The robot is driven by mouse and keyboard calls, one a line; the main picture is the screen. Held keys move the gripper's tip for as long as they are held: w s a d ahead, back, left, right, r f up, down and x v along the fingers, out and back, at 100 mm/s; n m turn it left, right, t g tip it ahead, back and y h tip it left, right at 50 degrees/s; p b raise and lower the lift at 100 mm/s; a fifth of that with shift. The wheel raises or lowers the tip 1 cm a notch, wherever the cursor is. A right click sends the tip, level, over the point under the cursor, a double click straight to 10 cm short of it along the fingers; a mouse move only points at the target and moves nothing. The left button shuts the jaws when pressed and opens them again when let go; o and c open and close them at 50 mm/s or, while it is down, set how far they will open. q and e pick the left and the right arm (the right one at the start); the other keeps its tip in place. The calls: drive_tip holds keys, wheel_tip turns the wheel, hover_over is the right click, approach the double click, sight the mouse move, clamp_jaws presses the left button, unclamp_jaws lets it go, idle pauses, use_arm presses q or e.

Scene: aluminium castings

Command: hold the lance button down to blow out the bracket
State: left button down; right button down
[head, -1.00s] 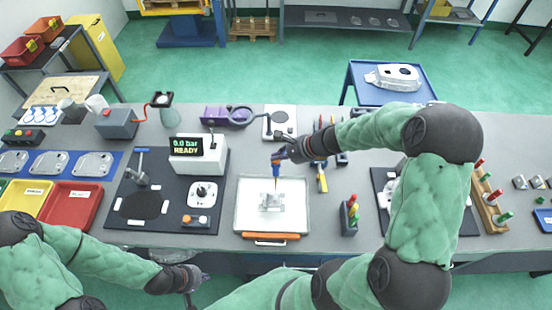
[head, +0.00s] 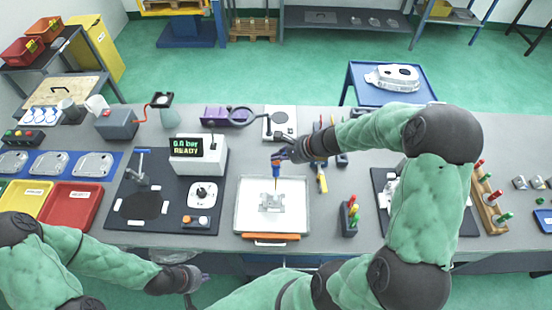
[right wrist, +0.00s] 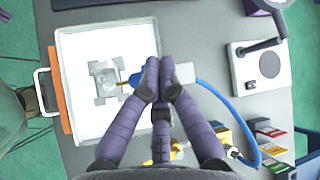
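The bracket (head: 271,201), a small grey casting, lies in the white tray (head: 243,213) in the head view; it also shows in the right wrist view (right wrist: 105,78). My right gripper (head: 283,154) is shut on the blue air lance (head: 276,170), which points down over the bracket. In the right wrist view the fingers (right wrist: 160,76) close around the lance, and its yellow-tipped nozzle (right wrist: 127,82) is at the bracket's edge. The fingers hide the lance button. My left gripper (head: 196,279) is low in front of the table; its opening is unclear.
A display box (head: 198,153) reads 0.0 bar READY. The tray has an orange front edge (head: 270,237). A blue hose (right wrist: 215,95) runs from the lance.

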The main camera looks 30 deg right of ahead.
sight(278, 162)
idle(0.7)
drive_tip(key=shift+r+p, duration=0.75)
drive_tip(key=shift+r, duration=0.2)
wheel_tip(278, 162, up, 5)
drive_tip(key=p, duration=0.4)
drive_tip(key=shift+f, duration=0.1)
idle(0.4)
